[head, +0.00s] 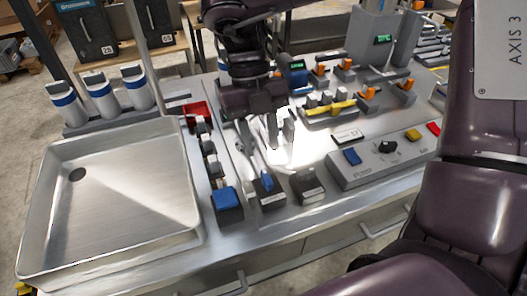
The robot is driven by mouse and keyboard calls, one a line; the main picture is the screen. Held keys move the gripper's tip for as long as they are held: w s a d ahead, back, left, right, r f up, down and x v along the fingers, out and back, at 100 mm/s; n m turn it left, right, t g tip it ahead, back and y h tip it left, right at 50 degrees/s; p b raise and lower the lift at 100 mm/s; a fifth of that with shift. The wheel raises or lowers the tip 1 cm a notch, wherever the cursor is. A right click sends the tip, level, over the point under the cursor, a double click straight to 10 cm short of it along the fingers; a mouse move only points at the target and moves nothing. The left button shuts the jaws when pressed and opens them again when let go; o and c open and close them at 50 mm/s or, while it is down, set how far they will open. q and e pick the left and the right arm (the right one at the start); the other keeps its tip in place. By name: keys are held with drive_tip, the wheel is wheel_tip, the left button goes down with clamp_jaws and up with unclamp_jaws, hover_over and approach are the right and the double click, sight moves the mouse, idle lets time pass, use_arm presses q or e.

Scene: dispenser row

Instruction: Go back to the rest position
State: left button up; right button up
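My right gripper (268,132) is in the middle of the head view, pointing down over the bench. Its two fingers look apart, with nothing seen between them. It hangs above a bright patch of the metal bench top (300,225), behind a dark block with a blue top (267,184). I cannot tell how far above the bench it is. My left gripper is not in view.
A large empty metal tray (110,190) is at the left. White and blue dispensers (101,96) stand behind it. A control box (385,155) with coloured buttons is at the right. A row of small blocks with a blue front one (226,198) lies beside the tray.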

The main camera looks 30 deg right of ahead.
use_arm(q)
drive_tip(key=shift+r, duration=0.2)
use_arm(e)
drive_tip(key=shift+w+r, duration=0.2)
drive_tip(key=shift+r, duration=0.2)
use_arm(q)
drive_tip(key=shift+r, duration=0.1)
use_arm(e)
drive_tip(key=shift+r, duration=0.1)
